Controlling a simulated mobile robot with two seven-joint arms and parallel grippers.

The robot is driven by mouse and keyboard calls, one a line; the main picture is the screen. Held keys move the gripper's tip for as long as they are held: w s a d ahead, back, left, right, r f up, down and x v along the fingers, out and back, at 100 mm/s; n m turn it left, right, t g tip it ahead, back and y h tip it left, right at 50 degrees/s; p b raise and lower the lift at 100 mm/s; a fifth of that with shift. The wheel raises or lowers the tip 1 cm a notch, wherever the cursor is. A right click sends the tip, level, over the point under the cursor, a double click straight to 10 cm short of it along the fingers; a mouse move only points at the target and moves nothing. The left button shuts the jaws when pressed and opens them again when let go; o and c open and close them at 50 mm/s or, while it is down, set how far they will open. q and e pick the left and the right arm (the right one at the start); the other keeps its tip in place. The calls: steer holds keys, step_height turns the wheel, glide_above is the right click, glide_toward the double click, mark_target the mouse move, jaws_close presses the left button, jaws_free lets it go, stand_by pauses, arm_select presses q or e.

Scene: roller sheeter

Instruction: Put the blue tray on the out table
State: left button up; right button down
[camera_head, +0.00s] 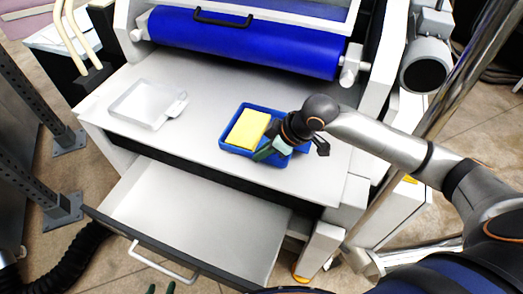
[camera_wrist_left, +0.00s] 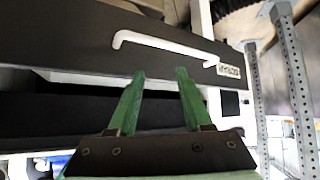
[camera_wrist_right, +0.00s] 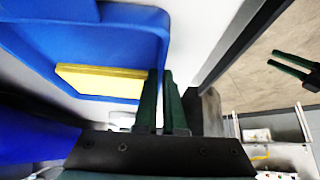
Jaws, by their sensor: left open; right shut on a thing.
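The blue tray (camera_head: 233,148) sits at the right part of the white surface (camera_head: 200,160) in front of the roller, with a yellow block (camera_head: 247,128) in it. My right gripper (camera_head: 264,151) is shut on the tray's near right side. In the right wrist view, the fingers (camera_wrist_right: 163,90) close on the blue tray's wall (camera_wrist_right: 130,20), beside the yellow block (camera_wrist_right: 100,80). My left gripper (camera_head: 160,288) just shows at the bottom edge, away from the tray. In the left wrist view, its fingers (camera_wrist_left: 160,85) are open and empty, facing a drawer handle. I cannot tell which surface is the out table.
A big blue roller (camera_head: 245,45) stands behind the surface. A clear flat box with a handle (camera_head: 147,104) lies at its left. An open, empty drawer (camera_head: 195,215) juts out below. Metal posts (camera_head: 30,110) stand at left; a grey motor (camera_head: 427,65) is at right.

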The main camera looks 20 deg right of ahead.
steer(key=c, duration=1.4)
jaws_free()
steer(key=shift+f, duration=0.1)
steer(key=o, duration=0.4)
steer(key=shift+d+r, duration=0.1)
steer(key=shift+r, duration=0.25)
steer(key=v, duration=1.1)
steer(key=shift+s+r, duration=0.2)
steer(key=shift+r, duration=0.05)
steer(key=shift+d, duration=0.1)
